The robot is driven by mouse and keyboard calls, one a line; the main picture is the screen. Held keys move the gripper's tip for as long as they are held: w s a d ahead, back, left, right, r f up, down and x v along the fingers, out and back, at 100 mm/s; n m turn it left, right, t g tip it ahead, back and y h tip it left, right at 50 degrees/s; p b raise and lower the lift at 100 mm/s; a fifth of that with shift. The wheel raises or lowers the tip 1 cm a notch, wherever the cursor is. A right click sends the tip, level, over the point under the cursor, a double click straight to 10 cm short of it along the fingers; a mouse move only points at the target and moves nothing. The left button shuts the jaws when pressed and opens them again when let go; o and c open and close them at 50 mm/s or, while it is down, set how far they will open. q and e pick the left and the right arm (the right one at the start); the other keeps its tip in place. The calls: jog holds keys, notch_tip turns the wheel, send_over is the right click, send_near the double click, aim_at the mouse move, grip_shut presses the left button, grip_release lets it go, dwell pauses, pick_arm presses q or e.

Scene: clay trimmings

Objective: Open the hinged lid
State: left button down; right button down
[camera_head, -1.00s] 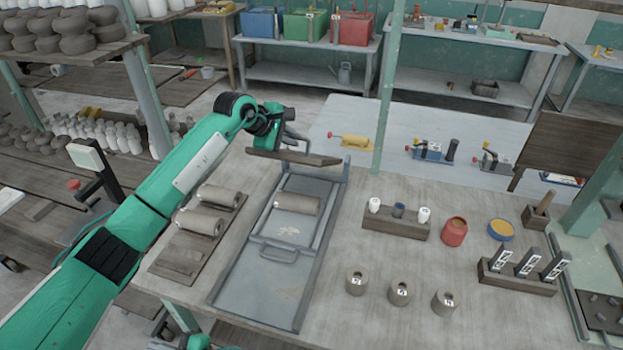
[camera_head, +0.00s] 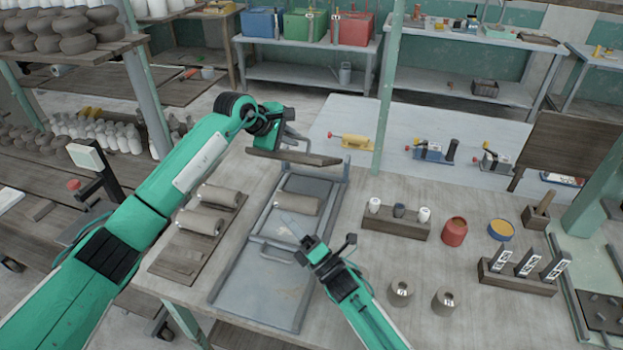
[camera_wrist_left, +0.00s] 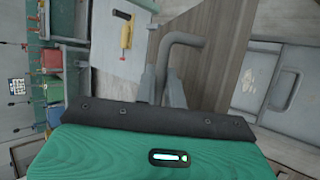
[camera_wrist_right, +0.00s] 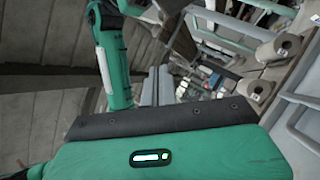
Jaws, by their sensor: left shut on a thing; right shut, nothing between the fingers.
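A grey metal tray-like unit (camera_head: 232,284) lies on the table, with a bent bar handle (camera_head: 266,257) across its middle and a clay roll (camera_head: 297,204) towards its far end. I cannot tell which part is the hinged lid. My left gripper (camera_head: 287,142) is at the far end, shut on a grey bent bar (camera_wrist_left: 184,39), close above a dark wooden board (camera_head: 272,154). The left wrist view shows the bar between or right beside the fingers (camera_wrist_left: 160,88). My right gripper (camera_head: 296,226) is shut and empty above the unit's middle, pointing away; its fingers (camera_wrist_right: 156,85) also show in the right wrist view.
Clay rolls (camera_head: 219,195) lie on a board left of the unit. A rack of small bottles (camera_head: 395,224), a red pot (camera_head: 454,231), clay cups (camera_head: 445,299) and a tool block (camera_head: 516,282) stand to the right. A green post (camera_head: 387,100) rises behind.

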jog(key=w+d+n+t+h, duration=0.1)
jog(key=w+d+n+t, duration=0.15)
jog(key=d, duration=0.75)
jog(key=x, duration=1)
jog(key=shift+d+r, duration=0.2)
jog(key=shift+r, duration=0.1)
jog(key=shift+s+n, duration=0.15)
jog(key=shift+n, duration=0.1)
